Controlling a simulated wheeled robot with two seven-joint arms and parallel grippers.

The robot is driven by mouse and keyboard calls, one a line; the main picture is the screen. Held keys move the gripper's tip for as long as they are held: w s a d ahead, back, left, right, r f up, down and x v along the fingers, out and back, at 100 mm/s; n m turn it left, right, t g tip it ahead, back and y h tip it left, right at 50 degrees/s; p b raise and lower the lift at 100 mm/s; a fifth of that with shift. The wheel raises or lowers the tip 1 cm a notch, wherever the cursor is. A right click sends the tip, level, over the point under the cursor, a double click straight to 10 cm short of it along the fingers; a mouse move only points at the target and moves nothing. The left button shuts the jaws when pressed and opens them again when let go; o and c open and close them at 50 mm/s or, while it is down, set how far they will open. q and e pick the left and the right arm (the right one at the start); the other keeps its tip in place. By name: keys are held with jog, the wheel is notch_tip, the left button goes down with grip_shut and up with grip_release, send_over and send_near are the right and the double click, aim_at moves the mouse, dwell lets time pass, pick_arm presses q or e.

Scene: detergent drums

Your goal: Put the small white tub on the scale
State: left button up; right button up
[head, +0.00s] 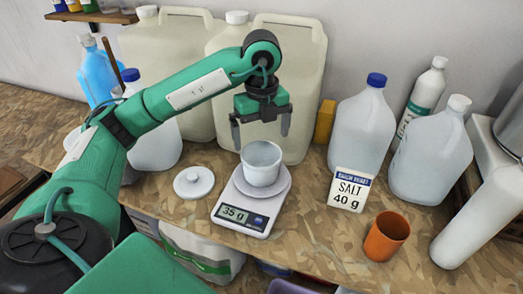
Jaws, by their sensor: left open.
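The small white tub (262,163) stands upright on the round pan of the digital scale (229,208). The scale's display reads 35 g. My left gripper (261,129) is open and empty just above the tub, its two fingers pointing down and spread apart. It appears clear of the tub. A round white lid (194,182) with a knob lies on the bench left of the scale. My right gripper does not show.
Right of the scale stand a salt card marked 40 g (349,190) and an orange cup (386,236). Large jerrycans (302,50) stand behind the gripper. White jugs (362,125) stand at the back right. The bench (310,235) is bare between scale and cup.

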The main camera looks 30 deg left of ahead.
pick_arm(q)
jog(key=shift+r, duration=1)
